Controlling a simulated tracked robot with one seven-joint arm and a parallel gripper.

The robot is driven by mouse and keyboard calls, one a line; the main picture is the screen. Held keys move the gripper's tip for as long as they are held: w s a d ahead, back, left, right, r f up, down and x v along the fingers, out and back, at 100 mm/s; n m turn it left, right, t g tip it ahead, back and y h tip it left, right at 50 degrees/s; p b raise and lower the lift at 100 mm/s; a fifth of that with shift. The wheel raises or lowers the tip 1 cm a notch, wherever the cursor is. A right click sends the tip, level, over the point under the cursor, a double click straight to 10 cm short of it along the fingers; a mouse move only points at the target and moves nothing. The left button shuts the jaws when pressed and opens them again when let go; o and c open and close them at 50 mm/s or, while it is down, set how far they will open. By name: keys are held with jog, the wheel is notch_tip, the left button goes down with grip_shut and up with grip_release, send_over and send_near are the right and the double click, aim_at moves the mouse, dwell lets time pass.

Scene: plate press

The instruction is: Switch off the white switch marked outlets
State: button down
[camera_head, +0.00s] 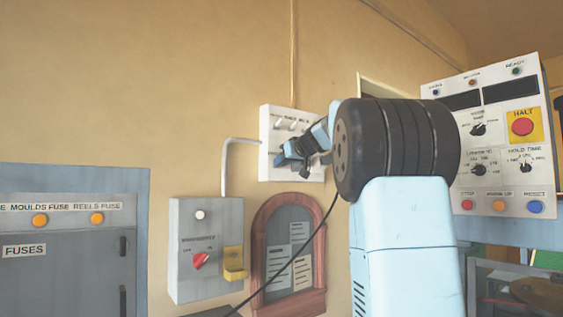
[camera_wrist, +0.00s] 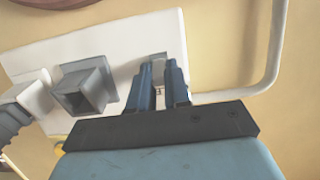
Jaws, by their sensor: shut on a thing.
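The white switch panel (camera_head: 266,150) is on the tan wall. My gripper (camera_head: 281,159) is at the lower left of the panel. In the wrist view the two blue fingers of my gripper (camera_wrist: 160,70) are against the panel (camera_wrist: 120,45), closed on a small grey part (camera_wrist: 159,58). The fingers hide most of that part, and I cannot tell which switch or socket it is.
A pale conduit (camera_head: 224,165) runs from the panel to a grey box with a red knob (camera_head: 200,261). An arched notice board (camera_head: 260,250) is below. A control console (camera_head: 490,200) stands right, and a fuse cabinet (camera_head: 60,265) left. A black cable (camera_head: 300,250) hangs below my arm.

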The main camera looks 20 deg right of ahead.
jog(key=shift+f+t+y, duration=0.25)
jog(key=shift+f+t, duration=0.3)
jog(key=shift+t, duration=0.8)
jog(key=shift+f+t+y, duration=0.3)
jog(key=shift+f+t, duration=0.3)
jog(key=shift+t, duration=0.8)
jog(key=shift+f+t+y, duration=0.25)
jog(key=shift+f+t, duration=0.3)
jog(key=shift+t, duration=0.8)
jog(key=c, duration=1.1)
grip_release()
jog(key=shift+s, duration=0.1)
jog(key=v, duration=1.3)
jog(key=shift+s+f, duration=0.2)
jog(key=shift+f, duration=0.25)
